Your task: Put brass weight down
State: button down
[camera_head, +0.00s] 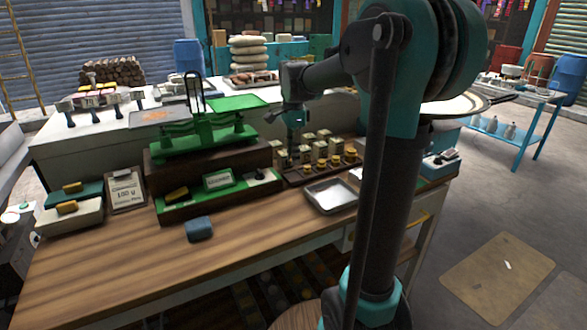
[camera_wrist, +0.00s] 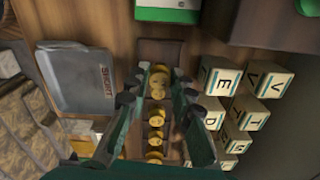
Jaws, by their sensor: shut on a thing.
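My gripper (camera_head: 296,142) hangs low over the back right of the wooden counter, above the dark wooden rack (camera_head: 293,180) and the lettered blocks. In the wrist view my gripper (camera_wrist: 161,78) has its fingers on either side of a gold-coloured brass weight (camera_wrist: 158,77) and is shut on it. More brass weights (camera_wrist: 155,135) stand in a line behind it along the rack (camera_wrist: 160,50). In the head view several brass weights (camera_head: 336,161) show on the rack. The held weight is hard to make out there, and I cannot tell whether it touches the rack.
Pale lettered blocks (camera_wrist: 222,80) stand close to the right of the fingers in the wrist view. A metal tray (camera_head: 331,196) lies in front of the rack. A green balance scale (camera_head: 202,135) stands to the left.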

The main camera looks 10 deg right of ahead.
aim_at(293, 177)
jog(key=shift+f, duration=2.55)
jog(key=shift+f, duration=0.1)
jog(key=c, duration=1.3)
grip_release()
notch_tip(293, 177, up, 12)
jog(key=shift+r, duration=0.15)
